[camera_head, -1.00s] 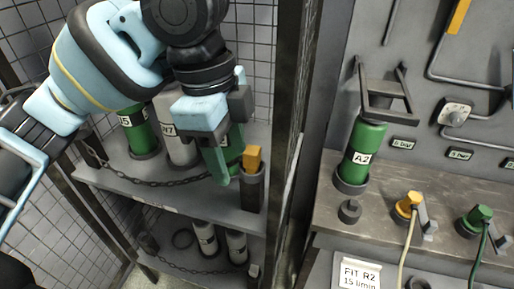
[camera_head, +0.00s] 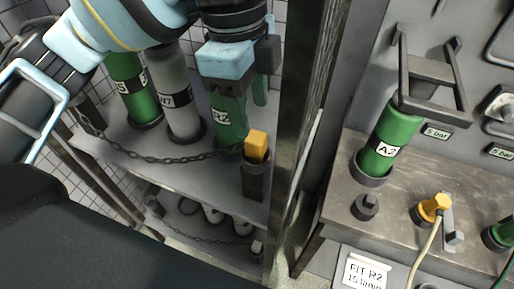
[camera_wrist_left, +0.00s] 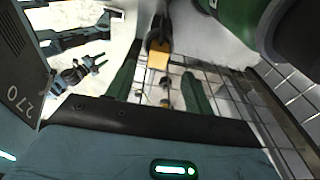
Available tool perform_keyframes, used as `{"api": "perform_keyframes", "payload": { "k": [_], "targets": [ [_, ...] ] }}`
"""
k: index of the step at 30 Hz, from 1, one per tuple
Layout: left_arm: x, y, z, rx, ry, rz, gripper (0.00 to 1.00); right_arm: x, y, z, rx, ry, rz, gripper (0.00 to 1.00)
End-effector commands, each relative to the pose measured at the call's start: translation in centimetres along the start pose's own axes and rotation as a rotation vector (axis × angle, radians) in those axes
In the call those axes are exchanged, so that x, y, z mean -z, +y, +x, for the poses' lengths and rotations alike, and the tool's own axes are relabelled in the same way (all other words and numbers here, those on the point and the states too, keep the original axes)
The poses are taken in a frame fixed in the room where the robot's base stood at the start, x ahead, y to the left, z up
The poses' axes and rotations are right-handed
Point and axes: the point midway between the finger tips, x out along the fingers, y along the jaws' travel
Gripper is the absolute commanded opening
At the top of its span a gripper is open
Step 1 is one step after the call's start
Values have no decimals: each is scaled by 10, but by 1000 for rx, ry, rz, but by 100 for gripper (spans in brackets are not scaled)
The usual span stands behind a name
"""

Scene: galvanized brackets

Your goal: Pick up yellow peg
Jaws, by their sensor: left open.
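The yellow peg (camera_head: 257,145) stands upright in a dark holder (camera_head: 256,182) at the front right corner of the cage shelf. Its block-shaped top sticks out of the holder. My left gripper (camera_head: 246,92) is open and empty, above and behind the peg in the head view, in front of the green R2 cylinder. In the left wrist view the peg (camera_wrist_left: 158,60) shows between the two green fingers of the left gripper (camera_wrist_left: 160,68), beyond their tips and apart from them.
Green and grey cylinders (camera_head: 180,95) stand behind a chain (camera_head: 160,158) on the shelf (camera_head: 190,175). A dark cage post (camera_head: 290,130) rises right of the peg. The bench at right holds the A2 cylinder (camera_head: 390,135) and a yellow connector (camera_head: 432,207).

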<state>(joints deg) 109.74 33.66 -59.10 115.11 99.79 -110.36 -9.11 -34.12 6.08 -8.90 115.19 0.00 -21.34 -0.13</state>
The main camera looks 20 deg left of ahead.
Motion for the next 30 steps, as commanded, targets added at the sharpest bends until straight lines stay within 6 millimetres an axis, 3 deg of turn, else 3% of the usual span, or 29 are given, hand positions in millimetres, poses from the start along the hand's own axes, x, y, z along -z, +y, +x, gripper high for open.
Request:
{"api": "perform_keyframes", "payload": {
  "k": [5, 15, 23, 30],
  "targets": [
    [0, 0, 4, 1, 0, 0, 53, 4, 0, 2, 0, 9, -1, 36],
    [2, 3, 48, 0, 0, 0, 53, -2, 0, 6, 1, 1, 1, 36],
    [2, 3, 51, 3, 1, 0, 53, 0, 0, 6, 1, 5, 1, 36],
    [2, 3, 50, 3, 1, 0, 23, 1, 0, 6, 1, 6, 1, 36]
  ]
}}
